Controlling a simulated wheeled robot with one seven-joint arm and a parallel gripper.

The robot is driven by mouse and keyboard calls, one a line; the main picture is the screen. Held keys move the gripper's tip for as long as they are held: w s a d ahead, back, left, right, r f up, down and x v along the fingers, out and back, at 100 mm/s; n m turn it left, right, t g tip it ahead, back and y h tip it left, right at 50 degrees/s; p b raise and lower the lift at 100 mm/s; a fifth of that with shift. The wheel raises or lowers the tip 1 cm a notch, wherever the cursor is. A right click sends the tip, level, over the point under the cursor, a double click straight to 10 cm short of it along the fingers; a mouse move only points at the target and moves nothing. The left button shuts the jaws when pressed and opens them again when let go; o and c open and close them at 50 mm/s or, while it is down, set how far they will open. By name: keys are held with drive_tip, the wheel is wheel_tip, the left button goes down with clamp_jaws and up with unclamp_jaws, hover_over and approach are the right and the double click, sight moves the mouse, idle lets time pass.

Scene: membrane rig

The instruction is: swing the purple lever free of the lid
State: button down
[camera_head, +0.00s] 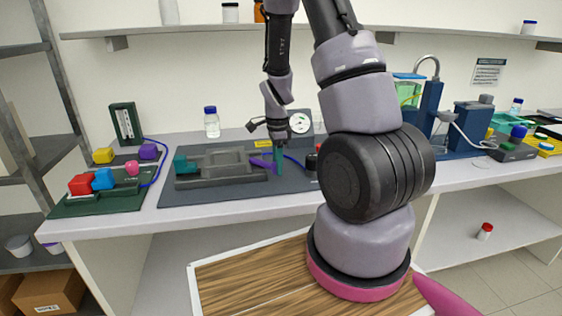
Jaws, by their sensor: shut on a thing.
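The purple lever (262,164) is at the right end of the grey membrane rig (215,165), which lies on a dark mat on the bench. The lid seems to be the flat grey top of the rig; its edges are too small to make out. My gripper (278,153) reaches down from above at the rig's right end and is shut on the purple lever. The contact is small and partly hidden by the gripper. I cannot tell how far the lever overlaps the lid.
A round gauge (300,122) and a dark knob stand close to the right of my gripper. A teal block (180,164) is at the rig's left end. A green board (105,195) with coloured blocks is farther left. A bottle (211,122) stands behind the rig.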

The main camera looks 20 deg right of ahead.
drive_tip(key=a+m, duration=0.1)
drive_tip(key=s+a+m, duration=0.1)
drive_tip(key=shift+a+m, duration=0.1)
drive_tip(key=shift+m, duration=0.3)
drive_tip(key=a+m, duration=0.1)
drive_tip(key=m, duration=0.1)
drive_tip(key=shift+s+a+m, duration=0.2)
drive_tip(key=shift+a+m, duration=0.1)
drive_tip(key=shift+a, duration=0.05)
drive_tip(key=a+m, duration=0.1)
drive_tip(key=m, duration=0.1)
drive_tip(key=shift+a+m, duration=0.4)
drive_tip(key=shift+w+a+m, duration=0.1)
drive_tip(key=shift+a+m, duration=0.3)
drive_tip(key=shift+m, duration=0.3)
drive_tip(key=shift+w+a, duration=0.1)
drive_tip(key=shift+c, duration=2.3)
unclamp_jaws()
drive_tip(key=shift+a, duration=0.1)
